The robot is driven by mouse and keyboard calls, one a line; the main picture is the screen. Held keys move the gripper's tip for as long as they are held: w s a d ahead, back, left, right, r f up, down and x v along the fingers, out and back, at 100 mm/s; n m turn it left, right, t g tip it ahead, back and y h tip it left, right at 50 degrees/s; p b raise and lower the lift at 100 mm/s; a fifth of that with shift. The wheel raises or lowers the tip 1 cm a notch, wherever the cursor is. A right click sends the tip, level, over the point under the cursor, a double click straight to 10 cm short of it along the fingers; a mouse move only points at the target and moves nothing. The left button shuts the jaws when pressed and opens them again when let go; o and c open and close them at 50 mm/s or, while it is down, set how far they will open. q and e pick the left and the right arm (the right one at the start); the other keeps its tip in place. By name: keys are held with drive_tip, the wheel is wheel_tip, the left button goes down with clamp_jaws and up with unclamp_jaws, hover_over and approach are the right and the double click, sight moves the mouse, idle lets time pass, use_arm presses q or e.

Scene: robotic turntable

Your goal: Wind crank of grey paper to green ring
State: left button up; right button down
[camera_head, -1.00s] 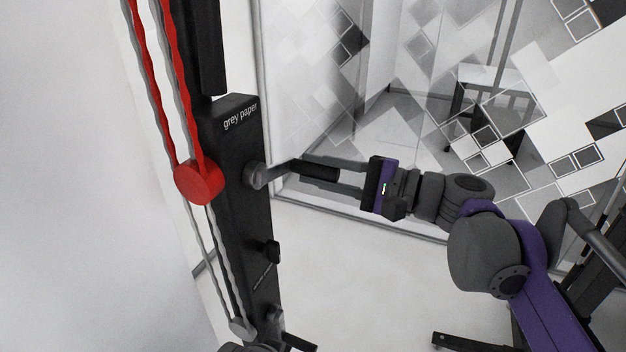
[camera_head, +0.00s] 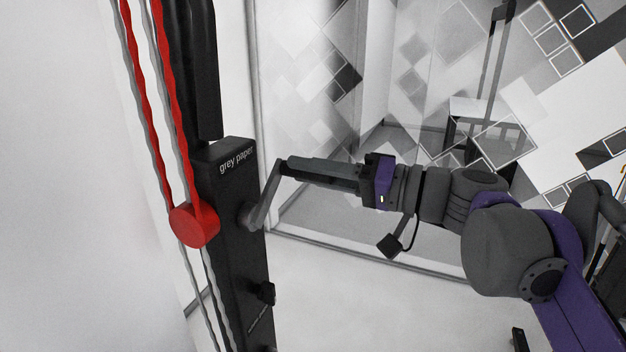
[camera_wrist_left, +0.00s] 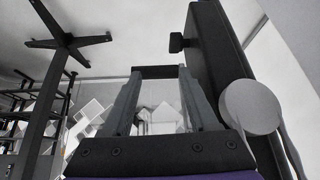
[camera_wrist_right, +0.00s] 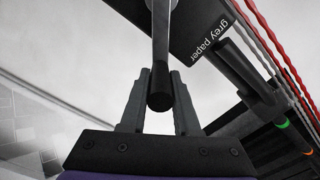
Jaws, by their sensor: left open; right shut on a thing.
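The black unit labelled "grey paper" (camera_head: 228,190) stands upright left of centre in the head view. Its grey metal crank (camera_head: 265,203) comes off the right face and points up and to the right. My right gripper (camera_head: 305,168) is shut on the black crank handle (camera_wrist_right: 160,98), which shows between its fingers in the right wrist view. A green ring (camera_wrist_right: 284,124) sits on a dark rod at the right of that view, with an orange ring (camera_wrist_right: 308,152) beyond it. My left gripper (camera_wrist_left: 158,88) is open, with a dark bar across its fingertips; contact is unclear.
A red cylinder (camera_head: 194,225) and red cords (camera_head: 170,95) are left of the unit. A dark knob (camera_head: 265,293) sits below the crank. A glass panel (camera_head: 330,100) stands behind, with pale open floor (camera_head: 370,300) below it.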

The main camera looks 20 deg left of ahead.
drive_tip(key=s+a+f+n, duration=0.1)
drive_tip(key=s+n, duration=1.3)
drive_tip(key=n, duration=0.5)
drive_tip(key=shift+s+n, duration=0.25)
drive_tip(key=shift+n, duration=0.15)
drive_tip(key=shift+a+f, duration=0.1)
drive_tip(key=shift+f, duration=0.05)
idle(0.4)
drive_tip(key=c, duration=0.7)
unclamp_jaws()
drive_tip(key=shift+o, duration=0.2)
